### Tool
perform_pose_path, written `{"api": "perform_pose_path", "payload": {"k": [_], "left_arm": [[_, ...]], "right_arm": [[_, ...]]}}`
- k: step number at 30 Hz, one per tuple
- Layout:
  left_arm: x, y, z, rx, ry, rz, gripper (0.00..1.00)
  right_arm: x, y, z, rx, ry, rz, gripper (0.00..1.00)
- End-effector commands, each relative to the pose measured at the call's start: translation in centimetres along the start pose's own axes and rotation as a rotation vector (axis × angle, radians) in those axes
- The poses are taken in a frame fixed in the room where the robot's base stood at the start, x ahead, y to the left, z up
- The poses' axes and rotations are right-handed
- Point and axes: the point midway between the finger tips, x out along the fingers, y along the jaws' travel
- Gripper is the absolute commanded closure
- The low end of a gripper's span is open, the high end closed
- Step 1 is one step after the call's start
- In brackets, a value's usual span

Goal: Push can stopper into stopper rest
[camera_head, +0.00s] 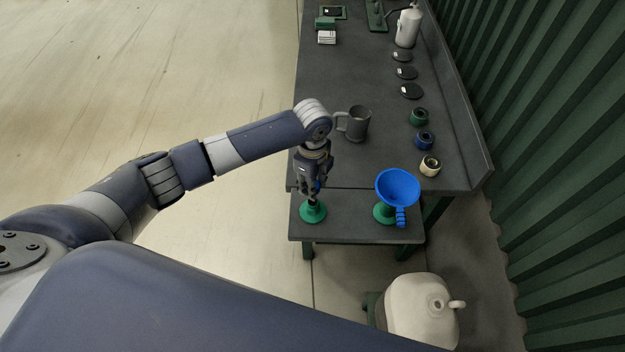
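My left gripper (314,187) points down over the lower shelf, its fingers closed around a small part with a bit of blue showing between them. This looks like the can stopper (313,203), whose dark lower end shows just below the fingertips. The stopper rest (313,214), a green round base, stands directly beneath, and the dark end meets its top. How deep the stopper sits cannot be told. My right gripper is out of view.
A blue funnel (398,186) sits on a green stand (383,213) on the same shelf (345,230), right of the gripper. A grey mug (358,124) stands close behind my wrist on the bench (360,75). Rolls, black discs and a white bottle (407,28) line its right side.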

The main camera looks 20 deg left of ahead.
Motion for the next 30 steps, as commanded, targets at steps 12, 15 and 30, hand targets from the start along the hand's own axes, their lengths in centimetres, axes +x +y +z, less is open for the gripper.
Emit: {"api": "perform_pose_path", "payload": {"k": [12, 15, 30], "left_arm": [[3.2, 0.0, 0.0, -0.001, 0.000, 0.001, 1.00], [3.9, 0.0, 0.0, -0.001, 0.000, 0.001, 1.00], [3.5, 0.1, 0.0, 0.000, 0.000, 0.001, 1.00]], "right_arm": [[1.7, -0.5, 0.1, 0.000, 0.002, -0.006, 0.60], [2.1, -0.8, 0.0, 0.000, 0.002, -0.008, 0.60], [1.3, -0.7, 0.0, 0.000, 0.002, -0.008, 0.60]]}}
